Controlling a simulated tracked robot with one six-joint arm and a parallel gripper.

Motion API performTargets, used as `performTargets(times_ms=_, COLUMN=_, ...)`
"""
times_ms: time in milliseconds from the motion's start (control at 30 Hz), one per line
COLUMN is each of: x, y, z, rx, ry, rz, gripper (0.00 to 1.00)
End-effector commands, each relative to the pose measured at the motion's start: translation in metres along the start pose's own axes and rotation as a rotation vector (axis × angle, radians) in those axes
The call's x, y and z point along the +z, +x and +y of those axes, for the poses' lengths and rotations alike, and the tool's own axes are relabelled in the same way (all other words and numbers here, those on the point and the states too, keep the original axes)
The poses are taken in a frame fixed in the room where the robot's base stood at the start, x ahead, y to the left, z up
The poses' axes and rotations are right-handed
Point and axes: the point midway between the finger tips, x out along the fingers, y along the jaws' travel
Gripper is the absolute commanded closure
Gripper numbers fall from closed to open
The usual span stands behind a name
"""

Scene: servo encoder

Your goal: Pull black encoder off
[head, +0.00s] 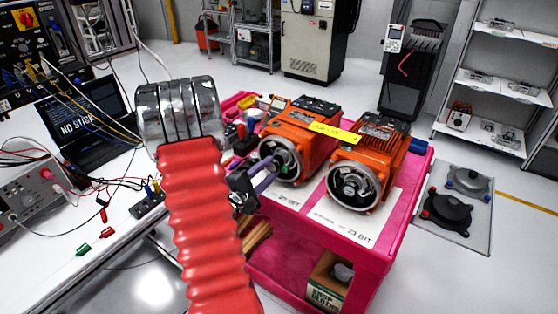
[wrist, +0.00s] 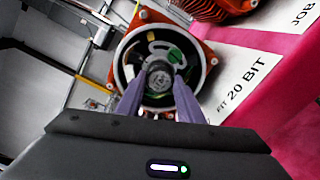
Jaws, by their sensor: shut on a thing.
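Two orange servo motors stand on a pink cart, a left motor (head: 300,125) and a right motor (head: 370,150). The left one's open round end (wrist: 128,62) fills the middle of the wrist view, with a metal rim and a green part inside. My gripper (head: 270,165) reaches into this end from the front left. Its purple fingers (wrist: 158,88) are closed on a small dark round part, which I take as the black encoder (wrist: 159,70), at the centre of the end. The fingers partly hide it; I cannot tell whether it is still seated.
The pink cart (head: 305,240) carries white cards, one reading 20 BIT (wrist: 245,80), and a yellow label (head: 335,133) lies across the motors. A white bench (head: 105,215) with laptop and cables stands left. A grey mat (head: 465,185) with round parts is right.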

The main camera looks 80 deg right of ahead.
Motion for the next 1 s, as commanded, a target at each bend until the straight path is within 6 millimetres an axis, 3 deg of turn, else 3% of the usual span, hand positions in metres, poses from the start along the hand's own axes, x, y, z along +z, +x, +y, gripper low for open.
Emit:
performTargets(times_ms=700, x=0.000, y=-0.008, z=0.000, rx=0.001, ry=0.000, rz=0.000, gripper=0.88)
performTargets(times_ms=1000, x=0.000, y=-0.022, z=0.000, rx=0.001, ry=-0.001, rz=0.001, gripper=0.88)
